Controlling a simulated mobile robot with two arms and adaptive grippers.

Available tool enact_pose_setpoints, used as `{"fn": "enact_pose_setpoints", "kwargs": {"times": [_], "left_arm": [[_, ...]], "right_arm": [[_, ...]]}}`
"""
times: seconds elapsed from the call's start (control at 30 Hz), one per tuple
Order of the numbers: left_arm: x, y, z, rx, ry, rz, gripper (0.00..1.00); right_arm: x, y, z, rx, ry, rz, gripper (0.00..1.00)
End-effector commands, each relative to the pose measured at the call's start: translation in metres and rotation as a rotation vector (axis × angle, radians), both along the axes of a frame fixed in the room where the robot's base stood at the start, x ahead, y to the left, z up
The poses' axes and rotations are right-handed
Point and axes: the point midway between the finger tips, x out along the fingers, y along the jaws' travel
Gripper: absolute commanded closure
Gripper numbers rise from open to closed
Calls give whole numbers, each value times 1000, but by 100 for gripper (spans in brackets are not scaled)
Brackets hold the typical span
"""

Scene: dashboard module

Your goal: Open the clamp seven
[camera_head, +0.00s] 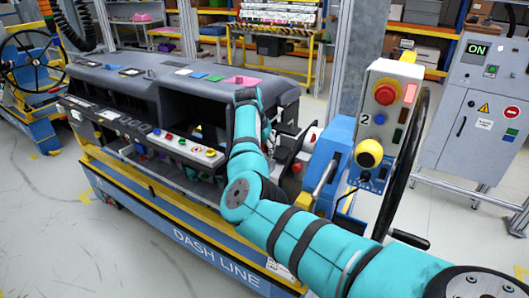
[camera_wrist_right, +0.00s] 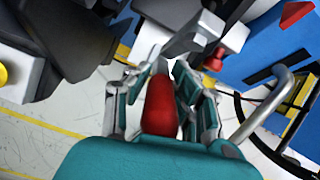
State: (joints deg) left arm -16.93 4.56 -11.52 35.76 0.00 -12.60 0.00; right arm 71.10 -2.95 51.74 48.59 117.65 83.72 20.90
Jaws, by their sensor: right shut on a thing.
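In the right wrist view, my right gripper (camera_wrist_right: 160,78) is shut around a red clamp handle (camera_wrist_right: 160,108), with a finger on each side of it. The handle's light metal end shows beyond the red grip. No number is readable on this clamp, so I cannot tell from the picture that it is number seven. In the head view my right arm reaches to the right end of the dashboard module (camera_head: 135,85); the arm hides the gripper and the held handle. My left gripper is not in view.
A blue-and-yellow cart (camera_head: 150,205) marked DASH LINE carries the dashboard. A control box (camera_head: 382,108) marked 2 and a black wheel (camera_head: 405,160) stand close right of my arm. The wrist view shows a bent metal handle (camera_wrist_right: 262,108) beside the gripper. Floor at left is clear.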

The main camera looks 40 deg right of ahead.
Motion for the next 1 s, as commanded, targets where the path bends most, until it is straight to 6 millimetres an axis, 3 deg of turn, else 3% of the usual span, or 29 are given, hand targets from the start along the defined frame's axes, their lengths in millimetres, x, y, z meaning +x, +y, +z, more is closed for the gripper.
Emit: {"fn": "enact_pose_setpoints", "kwargs": {"times": [0.67,0.7,0.87,1.0], "left_arm": [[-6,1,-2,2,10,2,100],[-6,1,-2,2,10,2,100],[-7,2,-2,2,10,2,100],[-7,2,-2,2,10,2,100]], "right_arm": [[1,-2,4,47,14,-2,100],[1,-3,4,46,14,-2,73],[1,-3,4,46,15,-3,53],[1,-2,3,47,17,-2,53]]}}
